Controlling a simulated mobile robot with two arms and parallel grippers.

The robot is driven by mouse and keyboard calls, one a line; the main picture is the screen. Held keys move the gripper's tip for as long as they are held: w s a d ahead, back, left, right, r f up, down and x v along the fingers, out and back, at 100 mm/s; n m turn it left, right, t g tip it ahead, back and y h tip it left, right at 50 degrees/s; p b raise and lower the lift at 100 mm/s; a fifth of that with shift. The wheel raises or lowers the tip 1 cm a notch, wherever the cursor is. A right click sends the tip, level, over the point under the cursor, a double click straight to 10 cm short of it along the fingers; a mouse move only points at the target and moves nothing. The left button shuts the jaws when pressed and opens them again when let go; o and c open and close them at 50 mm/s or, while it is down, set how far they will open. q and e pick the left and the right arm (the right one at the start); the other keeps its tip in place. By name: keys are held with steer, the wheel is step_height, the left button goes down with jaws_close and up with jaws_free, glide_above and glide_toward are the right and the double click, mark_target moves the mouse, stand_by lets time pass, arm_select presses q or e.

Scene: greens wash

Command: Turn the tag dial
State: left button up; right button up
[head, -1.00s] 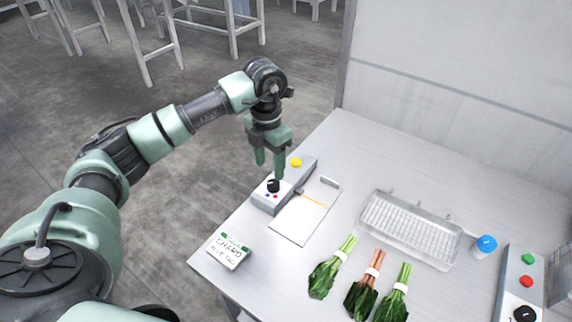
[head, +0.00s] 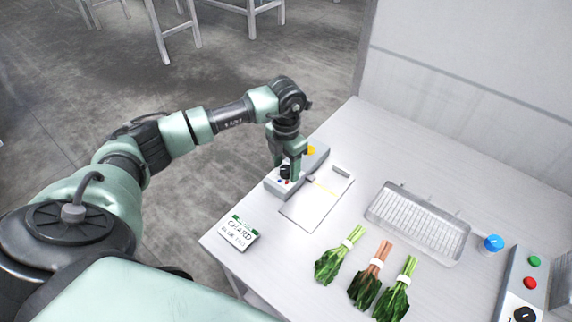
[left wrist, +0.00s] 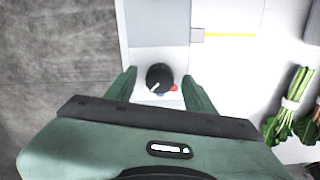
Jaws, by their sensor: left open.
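The tag dial is a black round knob (head: 285,171) on a grey control box (head: 272,185) at the table's left edge. In the left wrist view the knob (left wrist: 159,77) has a white pointer line aimed down and left, with a red mark and a blue mark beside it. My left gripper (head: 287,172) points down over the box. Its fingers are open, one on either side of the knob, with a gap visible on both sides in the left wrist view. A yellow button (head: 311,150) is at the box's far end. My right gripper is not in view.
A white board (head: 312,205) with a yellow line lies beside the box. A sign reading CHARD (head: 239,233) stands near the front left edge. Several bunches of greens (head: 328,265), a wire-rack tray (head: 420,225), a blue-topped item (head: 493,243) and another button box (head: 515,285) are to the right.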

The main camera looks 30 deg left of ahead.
arm_select(q)
jaws_close()
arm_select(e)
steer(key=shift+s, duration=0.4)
arm_select(q)
steer(key=shift+n, duration=0.3)
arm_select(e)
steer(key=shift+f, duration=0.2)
arm_select(q)
steer(key=n+b, duration=0.1)
steer(key=n, duration=0.2)
steer(key=n+b, duration=0.1)
steer(key=n, duration=0.4)
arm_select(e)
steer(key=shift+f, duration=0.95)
arm_select(q)
steer(key=shift+r, duration=0.1)
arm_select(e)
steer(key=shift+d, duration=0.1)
arm_select(q)
jaws_free()
